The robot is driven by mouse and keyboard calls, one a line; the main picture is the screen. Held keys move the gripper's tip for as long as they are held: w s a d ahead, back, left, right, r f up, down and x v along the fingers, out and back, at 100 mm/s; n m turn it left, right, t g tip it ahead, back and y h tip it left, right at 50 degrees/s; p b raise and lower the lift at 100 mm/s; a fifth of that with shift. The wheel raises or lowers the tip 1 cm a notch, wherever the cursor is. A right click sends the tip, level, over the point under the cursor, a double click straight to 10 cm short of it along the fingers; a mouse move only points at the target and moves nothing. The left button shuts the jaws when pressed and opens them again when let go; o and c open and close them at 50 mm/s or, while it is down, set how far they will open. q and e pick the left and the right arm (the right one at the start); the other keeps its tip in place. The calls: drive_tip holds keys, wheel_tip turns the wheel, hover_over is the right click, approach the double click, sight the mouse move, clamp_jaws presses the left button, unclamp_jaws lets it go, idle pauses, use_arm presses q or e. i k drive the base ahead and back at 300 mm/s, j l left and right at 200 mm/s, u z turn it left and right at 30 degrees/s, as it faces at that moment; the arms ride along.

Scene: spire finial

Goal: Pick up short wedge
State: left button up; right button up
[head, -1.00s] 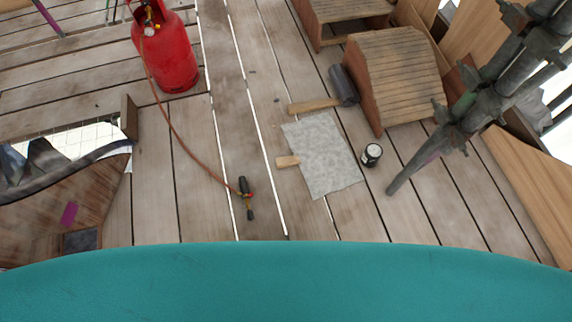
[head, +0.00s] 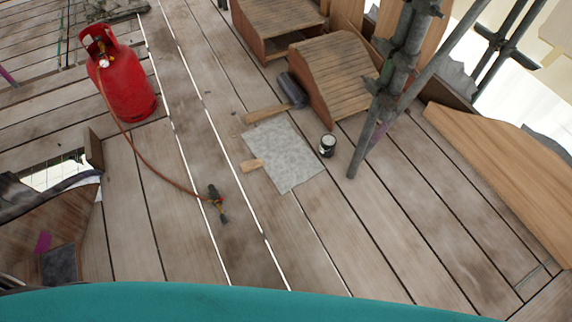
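I cannot make out a short wedge for certain in the head view. A small brown wooden piece (head: 94,151) stands at the left beside the opening in the deck, but I cannot tell whether it is a wedge. Neither of my grippers shows in this view.
A red gas bottle (head: 126,90) has a hose running to a torch (head: 217,202) on the plank deck. A mallet (head: 291,90), a grey sheet (head: 285,157) and a small tin (head: 327,145) lie near slatted wooden pieces (head: 331,71). A scaffold pole (head: 366,140) stands right. Lower-right planks are clear.

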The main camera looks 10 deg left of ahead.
sight(247, 166)
drive_tip(key=i+j+z, duration=0.1)
drive_tip(key=z, duration=0.3)
drive_tip(key=j+z, duration=0.65)
drive_tip(key=z, duration=0.2)
drive_tip(key=j+z, duration=0.25)
drive_tip(key=z, duration=0.15)
